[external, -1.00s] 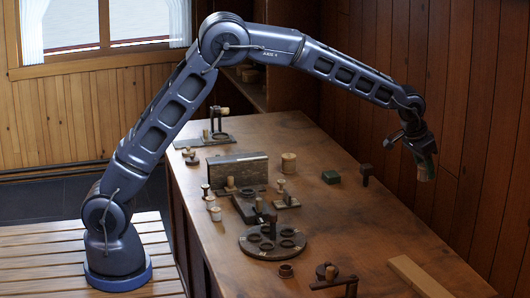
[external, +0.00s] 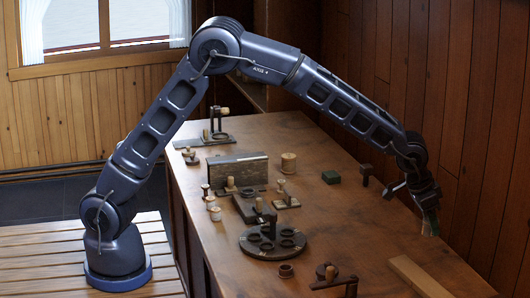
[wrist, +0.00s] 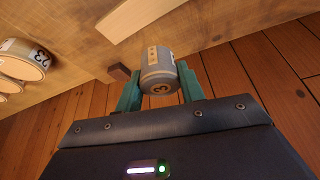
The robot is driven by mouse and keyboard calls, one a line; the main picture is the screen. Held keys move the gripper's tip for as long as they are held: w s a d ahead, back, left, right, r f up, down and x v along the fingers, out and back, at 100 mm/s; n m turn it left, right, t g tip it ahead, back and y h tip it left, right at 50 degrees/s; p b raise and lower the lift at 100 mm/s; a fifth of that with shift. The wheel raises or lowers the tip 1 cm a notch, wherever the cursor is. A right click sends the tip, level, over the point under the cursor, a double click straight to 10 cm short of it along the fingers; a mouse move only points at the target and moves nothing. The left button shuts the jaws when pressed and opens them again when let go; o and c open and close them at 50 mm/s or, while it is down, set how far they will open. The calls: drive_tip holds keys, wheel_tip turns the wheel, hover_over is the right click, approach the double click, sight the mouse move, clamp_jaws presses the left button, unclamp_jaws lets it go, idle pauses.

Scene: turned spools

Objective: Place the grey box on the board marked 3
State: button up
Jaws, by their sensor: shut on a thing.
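My gripper (external: 429,208) hangs at the right side of the table, near the plank wall, above the tabletop. In the wrist view its two green fingers (wrist: 160,88) are shut on a grey, rounded thing (wrist: 157,56) with a pale strip on its side and a dark round mark on its end. I cannot tell for sure that this is the grey box; in the external view the held thing is small and mostly hidden. A plain pale board (external: 428,277) lies at the table's front right; it also shows in the wrist view (wrist: 140,15). I read no 3 on it.
A round dark tray (external: 268,254) with rings stands at the middle front. A long dark block (external: 237,170), a green block (external: 331,177) and a dark T-shaped piece (external: 366,172) stand farther back. Round pieces (wrist: 25,60), one marked 23, show in the wrist view. The table's right-centre is mostly clear.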

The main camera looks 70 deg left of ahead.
wheel_tip(320, 180, down, 14)
drive_tip(key=shift+r, duration=0.2)
idle(0.4)
drive_tip(key=shift+f, duration=0.1)
drive_tip(key=o, duration=0.9)
drive_tip(key=shift+o, duration=0.2)
